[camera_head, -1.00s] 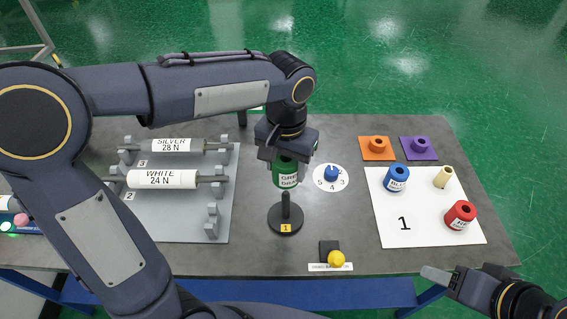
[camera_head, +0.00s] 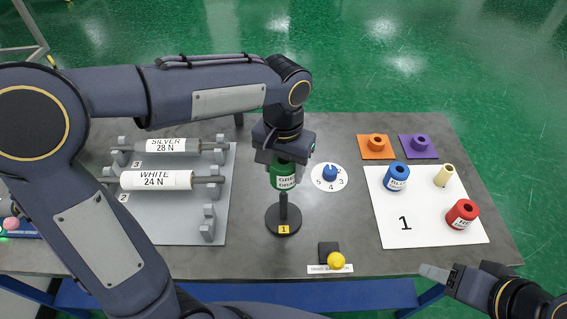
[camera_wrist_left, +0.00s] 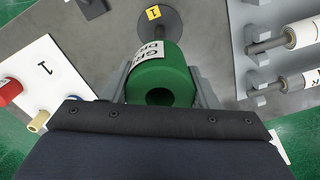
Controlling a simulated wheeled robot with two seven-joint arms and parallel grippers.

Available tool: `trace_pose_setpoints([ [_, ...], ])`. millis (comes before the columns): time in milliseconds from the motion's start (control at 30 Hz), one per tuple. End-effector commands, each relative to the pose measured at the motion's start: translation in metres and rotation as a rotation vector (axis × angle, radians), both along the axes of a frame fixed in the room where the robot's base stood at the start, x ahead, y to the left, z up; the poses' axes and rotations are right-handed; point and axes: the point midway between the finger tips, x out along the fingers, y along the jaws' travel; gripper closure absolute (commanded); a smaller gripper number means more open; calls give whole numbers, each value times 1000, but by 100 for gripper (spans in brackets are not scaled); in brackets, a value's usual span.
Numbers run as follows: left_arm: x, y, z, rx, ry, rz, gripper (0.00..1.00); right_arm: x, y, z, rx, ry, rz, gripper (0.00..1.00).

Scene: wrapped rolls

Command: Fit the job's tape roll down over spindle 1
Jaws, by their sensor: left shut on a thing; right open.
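The green tape roll (camera_head: 284,176) with a white label is gripped by my left gripper (camera_head: 283,160). It is upright, directly above spindle 1 (camera_head: 283,212), a black post on a round base with a yellow "1" tag. In the head view the post's top is hidden at the roll's lower end; I cannot tell whether it is inside the bore. In the left wrist view the roll (camera_wrist_left: 162,78) sits between the two fingers, and the spindle's base (camera_wrist_left: 160,20) shows beyond it. My right gripper (camera_head: 437,275) is open and empty at the table's front right.
A white sheet marked 1 (camera_head: 405,240) holds blue (camera_head: 397,177) and red (camera_head: 462,214) rolls and a cream tube (camera_head: 444,176). A numbered dial (camera_head: 330,175) is just right of the spindle. A grey rack (camera_head: 225,185) with white rolls stands left.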

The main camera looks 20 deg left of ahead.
Motion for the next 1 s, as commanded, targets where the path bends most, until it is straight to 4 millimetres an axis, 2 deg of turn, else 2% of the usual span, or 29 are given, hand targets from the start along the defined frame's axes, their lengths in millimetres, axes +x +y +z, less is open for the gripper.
trace_pose_setpoints([
  [100, 0, 0, -16, 0, 0, 0, 75, 0, 0, -13, 0, 0, 0, 47],
  [333, 0, 0, -32, 0, -1, 0, 75, 0, 0, -25, 0, 0, 0, 47],
  [1000, 0, 0, -33, 0, 0, 0, 75, 0, 0, -24, 0, 0, 0, 47],
])
